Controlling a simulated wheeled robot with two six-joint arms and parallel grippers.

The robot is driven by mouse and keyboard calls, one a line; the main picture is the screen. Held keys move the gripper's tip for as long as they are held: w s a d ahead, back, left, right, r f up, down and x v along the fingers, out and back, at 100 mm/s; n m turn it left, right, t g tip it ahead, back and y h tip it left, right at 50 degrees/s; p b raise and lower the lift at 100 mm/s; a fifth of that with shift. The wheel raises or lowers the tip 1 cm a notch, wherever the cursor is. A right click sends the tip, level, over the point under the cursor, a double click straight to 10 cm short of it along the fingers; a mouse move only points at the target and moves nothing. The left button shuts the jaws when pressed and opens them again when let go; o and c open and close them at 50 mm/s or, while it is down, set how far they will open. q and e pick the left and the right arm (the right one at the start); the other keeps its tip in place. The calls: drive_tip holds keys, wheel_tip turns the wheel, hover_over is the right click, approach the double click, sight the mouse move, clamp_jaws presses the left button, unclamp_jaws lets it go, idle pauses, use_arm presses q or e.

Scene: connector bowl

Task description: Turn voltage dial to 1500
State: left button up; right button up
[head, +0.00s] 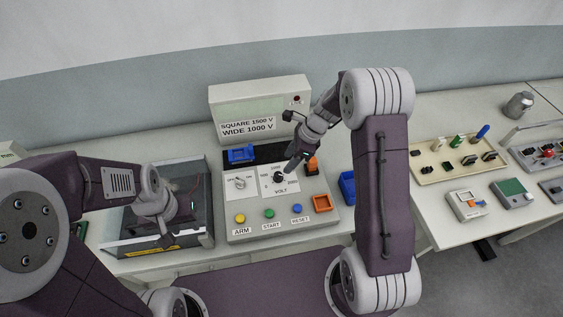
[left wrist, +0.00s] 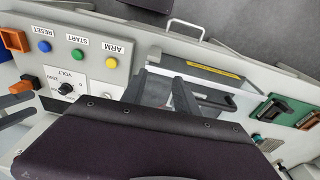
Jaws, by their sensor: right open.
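The black voltage dial (head: 278,178) sits on the white VOLT plate of the grey control box (head: 243,208). It also shows in the left wrist view (left wrist: 66,88). I cannot read its setting. The sign (head: 247,127) behind it reads SQUARE 1500 V and WIDE 1000 V. My right gripper (head: 291,166) is open, just above and right of the dial, pointing down toward it; I cannot tell whether it touches. Its dark fingers (left wrist: 14,108) show at the left wrist view's left edge. My left gripper (head: 166,238) is open and empty over the dark tray, its fingers (left wrist: 160,92) apart in the wrist view.
An on-off knob (head: 239,183) is left of the dial. Yellow (head: 240,218), green (head: 269,213) and blue (head: 296,208) buttons line the front. Blue (head: 240,155) and orange (head: 322,203) holders are close by. A dark tray (head: 205,238) stands left; a side table (head: 440,232) holds connectors.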

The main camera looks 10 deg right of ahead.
sight(278, 174)
drive_tip(key=x, duration=0.8)
drive_tip(key=shift+a+f, duration=0.15)
drive_tip(key=shift+f, duration=0.25)
drive_tip(key=shift+p, duration=0.3)
clamp_jaws()
